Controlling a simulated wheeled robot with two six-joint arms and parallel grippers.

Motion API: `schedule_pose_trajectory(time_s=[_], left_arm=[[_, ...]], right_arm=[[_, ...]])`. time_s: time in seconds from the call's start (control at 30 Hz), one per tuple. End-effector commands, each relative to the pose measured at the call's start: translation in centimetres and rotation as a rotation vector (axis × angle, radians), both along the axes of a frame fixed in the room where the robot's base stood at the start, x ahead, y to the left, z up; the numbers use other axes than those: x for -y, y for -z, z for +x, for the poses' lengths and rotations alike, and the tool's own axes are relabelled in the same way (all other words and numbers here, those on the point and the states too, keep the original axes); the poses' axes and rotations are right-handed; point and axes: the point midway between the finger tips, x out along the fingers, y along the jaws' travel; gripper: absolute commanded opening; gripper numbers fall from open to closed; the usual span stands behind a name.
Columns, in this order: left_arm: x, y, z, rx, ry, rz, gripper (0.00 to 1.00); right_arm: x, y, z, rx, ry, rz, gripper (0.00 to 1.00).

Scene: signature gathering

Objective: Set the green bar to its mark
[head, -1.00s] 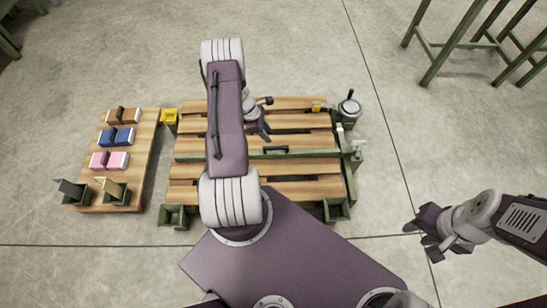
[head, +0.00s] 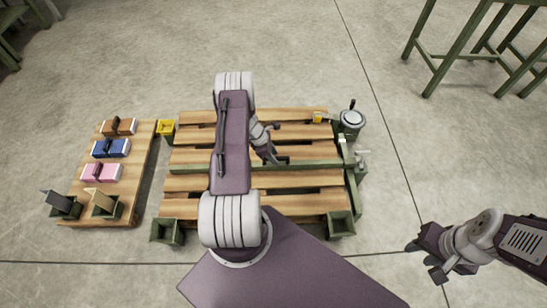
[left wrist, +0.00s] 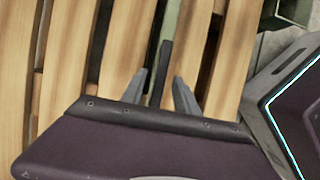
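The green bar (head: 315,164) lies across the slatted wooden pallet, running left to right in the head view. A dark handle (left wrist: 164,62) sits on the bar, which also shows in the left wrist view (left wrist: 173,14). My left gripper (head: 271,155) is over the bar by the handle. In the left wrist view its two fingers (left wrist: 160,92) are apart, with the handle between them and gaps beside it. My right gripper (head: 424,259) is open and empty over the floor at right. I cannot tell which feature is the mark.
The pallet (head: 190,207) has green corner boxes (head: 166,231), a yellow fixture (head: 166,129) and a small yellow piece (head: 319,116). A round metal-topped device (head: 351,119) and a clamp-like fitting (head: 362,160) stand at its right. A wooden board (head: 137,178) with colored blocks lies left.

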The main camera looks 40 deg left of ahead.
Motion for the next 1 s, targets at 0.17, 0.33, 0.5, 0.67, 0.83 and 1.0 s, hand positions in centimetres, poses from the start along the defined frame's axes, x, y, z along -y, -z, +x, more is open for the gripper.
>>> schedule_pose_trajectory(time_s=[0.17,0.33,0.5,0.67,0.83,1.0], left_arm=[[0.0,-0.08,-0.02,0.0,0.0,0.0,0.03],[0.0,-0.08,-0.02,0.0,0.001,0.0,0.0],[0.0,-0.08,-0.02,0.0,0.001,0.0,0.0],[0.0,-0.08,-0.03,0.0,0.001,0.0,0.0],[0.0,-0.08,-0.02,0.0,0.001,0.0,0.0],[0.0,-0.08,-0.04,0.0,0.001,0.0,0.0]], right_arm=[[0.0,-0.07,0.0,0.0,0.0,0.0,0.36],[0.0,-0.07,0.0,0.0,0.0,0.0,0.36],[0.0,-0.06,0.0,0.0,0.0,0.0,0.36],[0.0,-0.06,0.0,0.0,0.0,0.0,0.36],[0.0,-0.06,0.0,0.0,0.0,0.0,0.36],[0.0,-0.06,0.0,0.0,0.0,0.0,0.36]])
